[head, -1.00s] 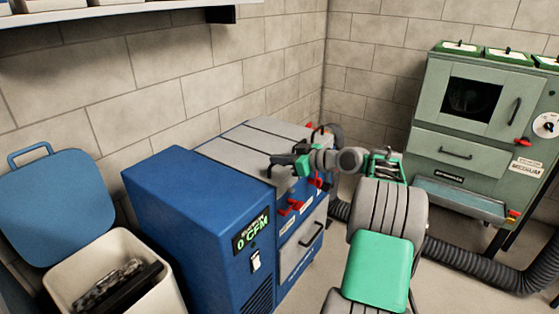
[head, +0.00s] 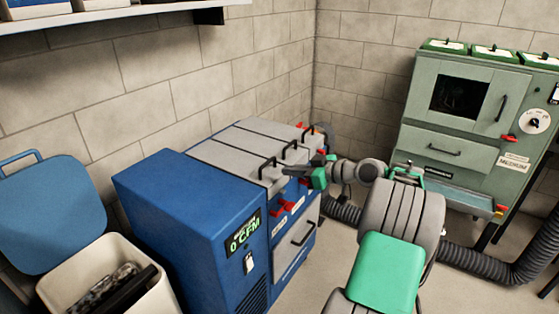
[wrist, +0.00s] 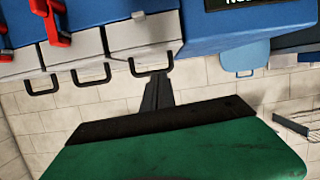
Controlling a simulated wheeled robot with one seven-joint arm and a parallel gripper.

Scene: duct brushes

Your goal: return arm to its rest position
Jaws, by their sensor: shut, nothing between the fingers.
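My gripper (head: 291,171) shows in the head view at the end of my grey and green arm. It is beside the front of the blue machine (head: 185,190), close to the black handle of the nearest grey lid (head: 247,154). In the wrist view the shut, empty fingers (wrist: 157,88) point toward a black lid handle (wrist: 150,66). I cannot tell whether the fingertips touch that handle.
A white bin (head: 103,281) with a blue lid (head: 47,216) stands at the left. A green cabinet (head: 466,150) stands at the right, with a black corrugated hose (head: 490,262) on the floor. A shelf (head: 120,14) hangs above. Red latches (head: 284,209) stick out from the machine.

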